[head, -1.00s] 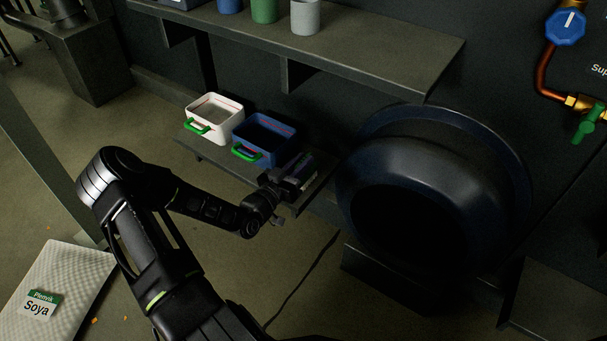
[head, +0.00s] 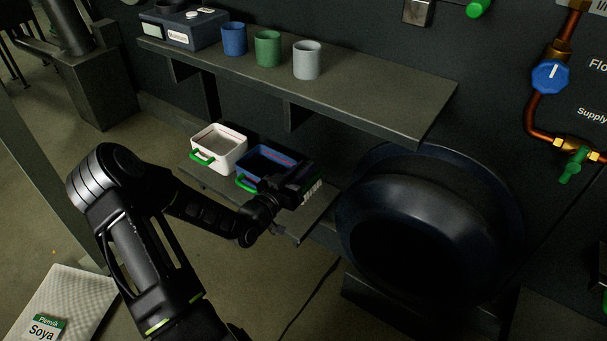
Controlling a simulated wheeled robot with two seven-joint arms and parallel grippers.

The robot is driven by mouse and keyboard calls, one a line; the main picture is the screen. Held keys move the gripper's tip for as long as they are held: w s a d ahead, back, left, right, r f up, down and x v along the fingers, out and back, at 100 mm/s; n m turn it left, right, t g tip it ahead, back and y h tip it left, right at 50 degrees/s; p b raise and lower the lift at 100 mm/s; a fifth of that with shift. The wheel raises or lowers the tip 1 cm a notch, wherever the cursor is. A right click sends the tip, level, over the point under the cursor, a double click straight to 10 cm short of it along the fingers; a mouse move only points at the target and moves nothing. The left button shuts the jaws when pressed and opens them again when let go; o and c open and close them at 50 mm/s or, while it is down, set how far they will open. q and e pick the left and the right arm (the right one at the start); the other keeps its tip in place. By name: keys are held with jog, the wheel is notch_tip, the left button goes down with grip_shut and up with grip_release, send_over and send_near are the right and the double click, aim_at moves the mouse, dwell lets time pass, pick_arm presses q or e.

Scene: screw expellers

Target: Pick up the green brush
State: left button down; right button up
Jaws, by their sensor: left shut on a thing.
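My left gripper (head: 296,186) is above the right end of the low shelf (head: 285,229), just right of the blue box. It is shut on a small brush (head: 312,193), of which mainly a pale, bristle-like strip shows under the dark fingers. The rest of the brush is hidden by the gripper, and its green colour is hard to make out. A gap seems to show between the brush and the shelf. My right gripper is not in view.
A white box (head: 231,158) and a blue box (head: 247,170), both with green handles, stand on the low shelf. Blue (head: 234,39), green (head: 267,48) and grey (head: 307,60) cups stand on the upper shelf (head: 380,95). A large dark round drum (head: 430,215) is to the right.

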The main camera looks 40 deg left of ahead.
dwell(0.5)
pick_arm(q)
jog(key=c, duration=1.9)
grip_release()
grip_shut()
